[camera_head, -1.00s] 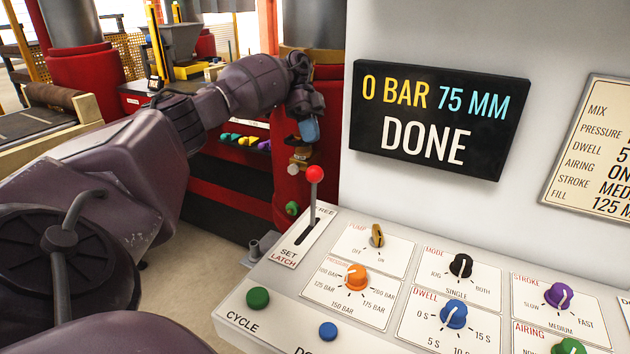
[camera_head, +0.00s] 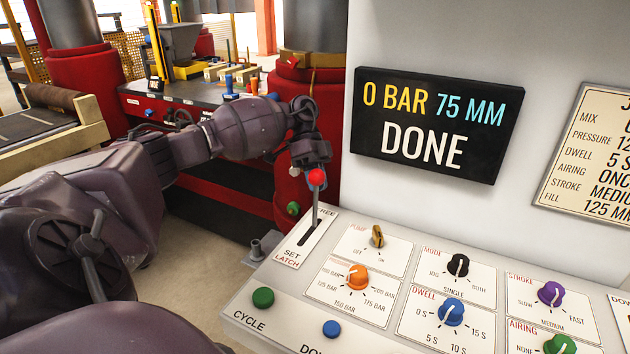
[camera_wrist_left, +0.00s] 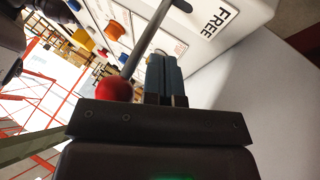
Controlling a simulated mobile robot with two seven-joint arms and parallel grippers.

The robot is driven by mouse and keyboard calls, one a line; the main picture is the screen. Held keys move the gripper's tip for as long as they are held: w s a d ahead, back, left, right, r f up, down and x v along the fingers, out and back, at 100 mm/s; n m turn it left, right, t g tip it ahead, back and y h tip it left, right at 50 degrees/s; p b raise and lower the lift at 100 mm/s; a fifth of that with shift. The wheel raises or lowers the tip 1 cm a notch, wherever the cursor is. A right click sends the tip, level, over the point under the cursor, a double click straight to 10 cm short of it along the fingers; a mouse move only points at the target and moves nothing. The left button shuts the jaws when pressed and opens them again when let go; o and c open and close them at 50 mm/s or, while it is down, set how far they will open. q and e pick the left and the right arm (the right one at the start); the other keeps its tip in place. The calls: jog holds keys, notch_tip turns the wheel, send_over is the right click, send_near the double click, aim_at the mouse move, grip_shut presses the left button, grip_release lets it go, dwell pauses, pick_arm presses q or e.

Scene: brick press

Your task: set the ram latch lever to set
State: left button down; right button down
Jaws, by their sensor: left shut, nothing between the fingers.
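The ram latch lever (camera_head: 316,210) has a grey rod and a red ball knob (camera_head: 317,177). It stands in a slot marked FREE at the far end and SET LATCH at the near end, and its rod is towards the FREE end. My left gripper (camera_wrist_left: 165,65) is shut and empty. In the left wrist view its blue-grey fingers lie beside the rod, on the FREE side, with the red knob (camera_wrist_left: 113,90) close to the gripper body. I cannot tell if they touch. In the head view the knob partly hides the fingertips. My right gripper is not in view.
A black display (camera_head: 436,125) reads 0 BAR 75 MM DONE. A red press column (camera_head: 290,200) stands behind the lever.

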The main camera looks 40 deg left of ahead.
pick_arm(q)
jog(key=shift+s+d, duration=0.15)
jog(key=shift+s, duration=0.1)
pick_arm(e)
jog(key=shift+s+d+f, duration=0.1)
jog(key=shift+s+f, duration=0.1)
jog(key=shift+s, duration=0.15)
